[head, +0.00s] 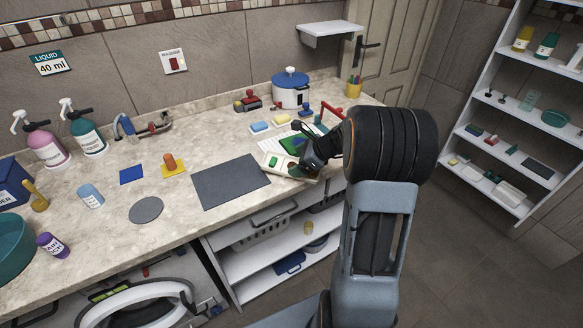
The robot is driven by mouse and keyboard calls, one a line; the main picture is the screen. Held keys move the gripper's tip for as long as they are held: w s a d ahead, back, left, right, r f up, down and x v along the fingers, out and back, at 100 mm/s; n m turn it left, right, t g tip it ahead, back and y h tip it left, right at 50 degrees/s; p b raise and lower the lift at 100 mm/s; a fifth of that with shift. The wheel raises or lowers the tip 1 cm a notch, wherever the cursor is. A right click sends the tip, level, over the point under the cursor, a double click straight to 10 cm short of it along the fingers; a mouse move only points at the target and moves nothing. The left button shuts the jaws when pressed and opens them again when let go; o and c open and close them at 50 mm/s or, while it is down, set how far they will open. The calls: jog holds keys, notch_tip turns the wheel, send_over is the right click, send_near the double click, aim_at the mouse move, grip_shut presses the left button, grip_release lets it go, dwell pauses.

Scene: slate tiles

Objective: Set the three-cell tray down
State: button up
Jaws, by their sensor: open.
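The cream three-cell tray (268,164) is at the counter's front edge, just right of the dark grey mat (231,181). A green item (273,161) lies in its left part. My gripper (301,166) is at the tray's right part, with its jaws open. The gripper and my arm hide much of the tray's right side. I cannot tell whether the jaws touch the tray or whether it rests fully flat.
Behind the tray are a green-and-white sheet (272,145), sponges (260,127) and a lidded white pot (290,92). A blue square (131,175) and a grey disc (146,210) lie left. The dark mat is bare. Open shelves (262,259) lie below the counter.

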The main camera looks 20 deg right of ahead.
jog(key=shift+x, duration=1.3)
jog(key=c, duration=0.7)
jog(key=shift+r, duration=0.15)
